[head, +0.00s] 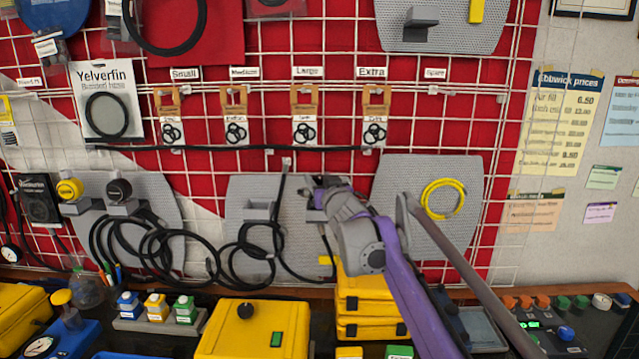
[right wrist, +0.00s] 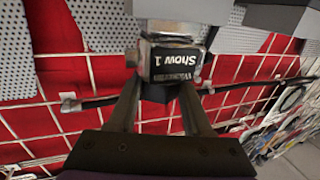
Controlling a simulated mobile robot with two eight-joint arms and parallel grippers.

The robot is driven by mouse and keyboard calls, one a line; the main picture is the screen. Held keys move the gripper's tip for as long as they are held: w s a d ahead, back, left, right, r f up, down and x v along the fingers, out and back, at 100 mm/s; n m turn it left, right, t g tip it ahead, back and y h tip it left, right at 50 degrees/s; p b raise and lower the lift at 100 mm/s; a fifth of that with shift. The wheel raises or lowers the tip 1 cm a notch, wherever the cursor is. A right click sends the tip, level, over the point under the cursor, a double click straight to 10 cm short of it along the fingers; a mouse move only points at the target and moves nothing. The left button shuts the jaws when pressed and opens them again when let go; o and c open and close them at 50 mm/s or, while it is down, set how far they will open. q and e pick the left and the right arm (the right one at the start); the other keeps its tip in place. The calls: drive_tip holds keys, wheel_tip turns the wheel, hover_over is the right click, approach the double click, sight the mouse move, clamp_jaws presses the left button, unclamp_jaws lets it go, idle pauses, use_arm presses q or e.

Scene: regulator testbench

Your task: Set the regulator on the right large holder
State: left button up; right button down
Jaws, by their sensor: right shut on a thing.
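My right gripper (right wrist: 160,90) is shut on the regulator (right wrist: 174,64), a dark body with a white-lettered label reading "Show 1", upside down in the right wrist view. A light grey block (right wrist: 182,10) lies close beyond the regulator; I cannot tell whether they touch. In the head view my right gripper (head: 322,188) is at the middle grey board, by its right grey holder (head: 314,214). My wrist and arm largely hide the regulator there. The board's left holder (head: 259,210) is empty of any regulator. My left gripper is not in view.
Black hoses (head: 175,255) hang in loops left of the holders. Two regulators, one with a yellow knob (head: 70,189), hang on the left board. A yellow hose coil (head: 442,199) is on the right board. Yellow cases (head: 362,302) stand below my right arm.

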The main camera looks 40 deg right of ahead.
drive_tip(key=shift+f, duration=0.3)
drive_tip(key=shift+f, duration=0.1)
drive_tip(key=shift+c, duration=1.6)
unclamp_jaws()
drive_tip(key=shift+s, duration=0.15)
drive_tip(key=v, duration=1.1)
drive_tip(key=shift+s+a+b, duration=0.15)
drive_tip(key=shift+s+b, duration=0.2)
drive_tip(key=shift+b, duration=0.1)
drive_tip(key=s+a+f+n+g+y+p, duration=0.1)
drive_tip(key=s+a+f+g+y, duration=0.1)
drive_tip(key=s+a+f, duration=0.5)
drive_tip(key=s+a+f+n+g+y+p, duration=0.2)
drive_tip(key=s+a+f+g, duration=0.3)
drive_tip(key=a+f, duration=0.5)
drive_tip(key=s+a+f+n+g+y+p, duration=0.1)
drive_tip(key=s+a+f+g, duration=0.3)
drive_tip(key=s+a+f, duration=0.5)
wheel_tip(320, 180, down, 9)
drive_tip(key=shift+s+r+y+p, duration=0.1)
drive_tip(key=shift+s+y+p, duration=0.25)
drive_tip(key=shift+y, duration=0.55)
